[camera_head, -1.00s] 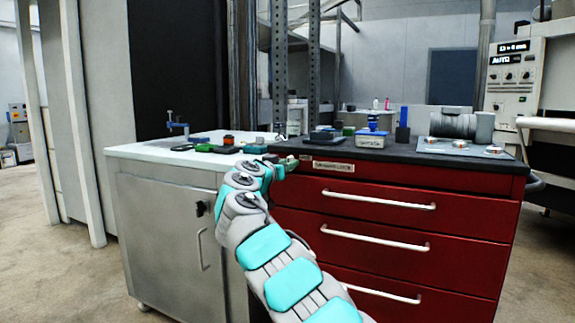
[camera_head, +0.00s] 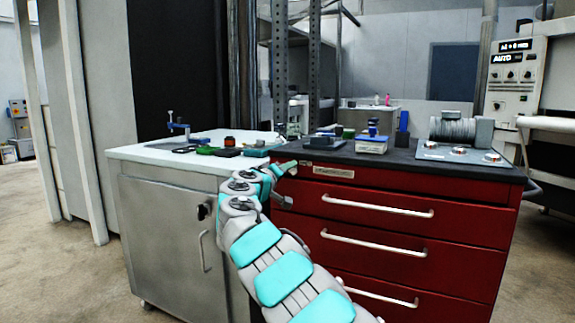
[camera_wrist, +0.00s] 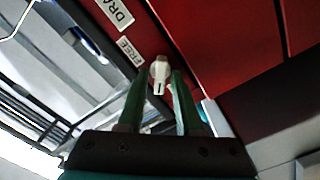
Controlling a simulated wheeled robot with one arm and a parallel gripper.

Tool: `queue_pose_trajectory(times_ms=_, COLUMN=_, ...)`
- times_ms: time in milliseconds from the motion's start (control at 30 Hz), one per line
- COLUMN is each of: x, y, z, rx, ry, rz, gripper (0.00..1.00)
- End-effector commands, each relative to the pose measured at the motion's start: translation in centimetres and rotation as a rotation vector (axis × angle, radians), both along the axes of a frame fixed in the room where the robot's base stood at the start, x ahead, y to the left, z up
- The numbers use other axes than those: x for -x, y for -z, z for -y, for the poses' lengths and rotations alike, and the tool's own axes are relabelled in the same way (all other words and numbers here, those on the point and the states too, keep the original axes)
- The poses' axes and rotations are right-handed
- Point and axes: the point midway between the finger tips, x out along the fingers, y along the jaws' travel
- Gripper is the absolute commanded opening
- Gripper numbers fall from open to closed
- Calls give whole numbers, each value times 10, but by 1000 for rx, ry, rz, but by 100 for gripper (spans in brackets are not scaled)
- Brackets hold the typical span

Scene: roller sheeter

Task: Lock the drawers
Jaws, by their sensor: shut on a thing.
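The red drawer cabinet (camera_head: 385,235) has a stack of shut drawers with pale bar handles. In the wrist view, a small white knob or key (camera_wrist: 159,69) sits on the cabinet's red face (camera_wrist: 222,35), near a label reading "FREE" (camera_wrist: 130,50) and another starting "DRA" (camera_wrist: 117,14). My gripper (camera_wrist: 158,84) has its two green fingers on either side of the knob, shut on it. In the head view my gripper (camera_head: 292,166) reaches the cabinet's upper left corner. The knob cannot be made out there.
A grey cabinet with a white top (camera_head: 165,152) stands close on the left. The dark worktop (camera_head: 390,154) above the drawers carries several small items and a grey motor-like unit (camera_head: 462,128). Drawer handles (camera_head: 376,205) stick out below and right of my gripper.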

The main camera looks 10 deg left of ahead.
Motion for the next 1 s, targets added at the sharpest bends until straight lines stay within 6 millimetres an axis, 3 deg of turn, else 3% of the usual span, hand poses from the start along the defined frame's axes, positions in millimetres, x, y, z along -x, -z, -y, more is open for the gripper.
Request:
queue_pose_trajectory(times_ms=600, x=0, y=-3, z=-3, rx=507, ry=-4, rz=-180, gripper=0)
queue_pose_trajectory(times_ms=1000, x=0, y=1, z=-3, rx=662, ry=-4, rz=-238, gripper=0)
